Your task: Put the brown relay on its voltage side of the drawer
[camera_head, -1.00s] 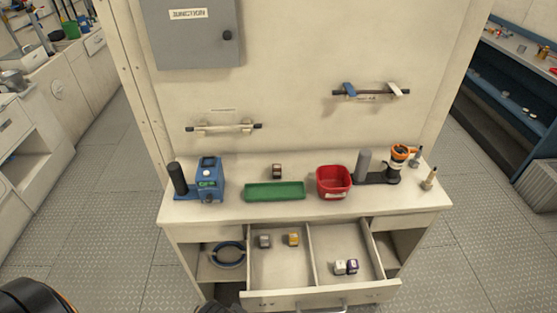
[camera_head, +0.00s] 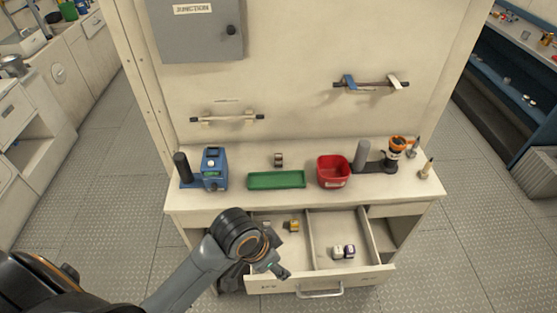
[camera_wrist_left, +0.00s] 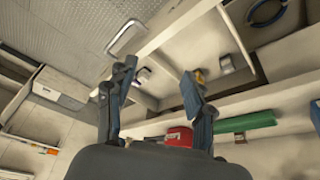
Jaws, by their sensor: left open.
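A small dark brown relay (camera_head: 278,160) with a pale face stands on the countertop, behind the green tray. The drawer (camera_head: 352,285) below is open and split by a divider (camera_head: 311,240). Its left compartment holds a yellow relay (camera_head: 294,226) and a grey one, partly hidden by my arm. Its right compartment holds two pale relays (camera_head: 343,252), side by side. My left gripper (camera_head: 280,267) is over the left front of the drawer, well short of the brown relay. In the left wrist view its fingers (camera_wrist_left: 160,84) are apart with nothing held. My right gripper is not in view.
On the counter are a blue device (camera_head: 214,168), the green tray (camera_head: 277,180), a red bin (camera_head: 333,170) and an orange-topped tool (camera_head: 397,146) at right. A wall rail (camera_head: 228,119) and a grey junction box (camera_head: 194,30) are above.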

